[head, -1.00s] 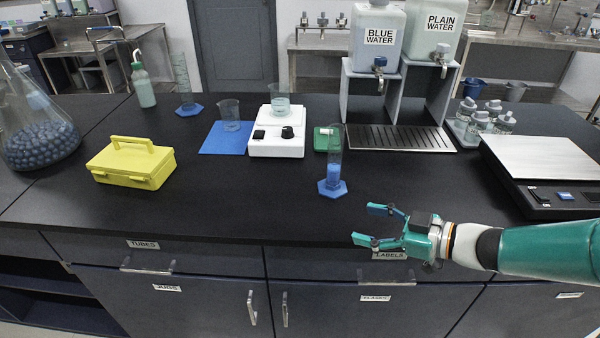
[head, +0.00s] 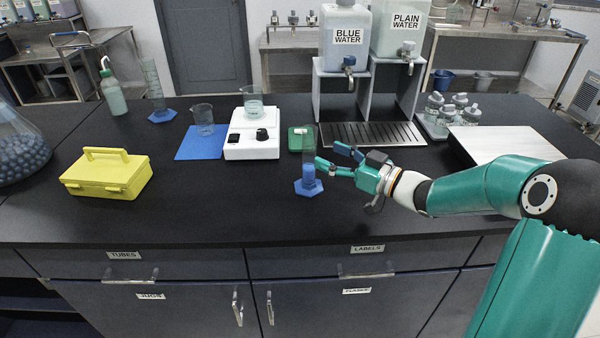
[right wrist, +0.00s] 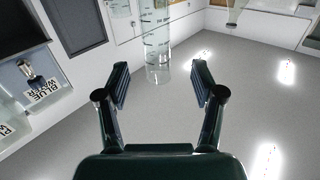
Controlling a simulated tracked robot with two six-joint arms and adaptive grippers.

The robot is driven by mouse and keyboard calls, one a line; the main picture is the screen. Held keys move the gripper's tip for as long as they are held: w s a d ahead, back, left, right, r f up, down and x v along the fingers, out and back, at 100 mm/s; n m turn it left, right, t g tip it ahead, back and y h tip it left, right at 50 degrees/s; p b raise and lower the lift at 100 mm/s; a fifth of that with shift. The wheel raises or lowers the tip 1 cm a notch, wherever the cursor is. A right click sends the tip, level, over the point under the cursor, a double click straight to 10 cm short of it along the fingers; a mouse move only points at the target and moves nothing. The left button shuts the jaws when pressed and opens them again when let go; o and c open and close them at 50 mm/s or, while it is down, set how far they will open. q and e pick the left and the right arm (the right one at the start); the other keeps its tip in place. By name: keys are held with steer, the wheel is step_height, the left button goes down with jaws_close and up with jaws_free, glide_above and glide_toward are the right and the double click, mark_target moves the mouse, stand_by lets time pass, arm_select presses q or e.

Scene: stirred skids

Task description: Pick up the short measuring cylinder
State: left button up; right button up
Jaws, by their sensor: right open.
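The short measuring cylinder (head: 309,172) stands upright on its blue hexagonal base near the middle of the bench, with blue liquid low in it. My right gripper (head: 334,158) is open and empty, just to the right of the cylinder, with its fingers pointing at it. One fingertip appears close to or overlapping the cylinder's right side; I cannot tell if they touch. In the right wrist view the clear graduated cylinder (right wrist: 157,50) shows ahead, between the two spread fingers (right wrist: 160,85). My left gripper is out of view.
A taller cylinder (head: 153,82) stands at the back left. A green item (head: 295,139) sits just behind the short cylinder. A white stirrer (head: 252,146) with a beaker, a yellow box (head: 107,175) and the drip tray (head: 372,134) are nearby. The front bench is clear.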

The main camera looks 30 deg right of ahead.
mark_target(316, 148)
steer(key=shift+d+p+x, duration=0.1)
steer(key=shift+p+x, duration=0.3)
steer(key=shift+x, duration=1.35)
steer(key=shift+d+p+x, duration=0.15)
steer(key=shift+p+x, duration=0.2)
steer(key=shift+x, duration=1.4)
steer(key=shift+w+f, duration=0.1)
jaws_close()
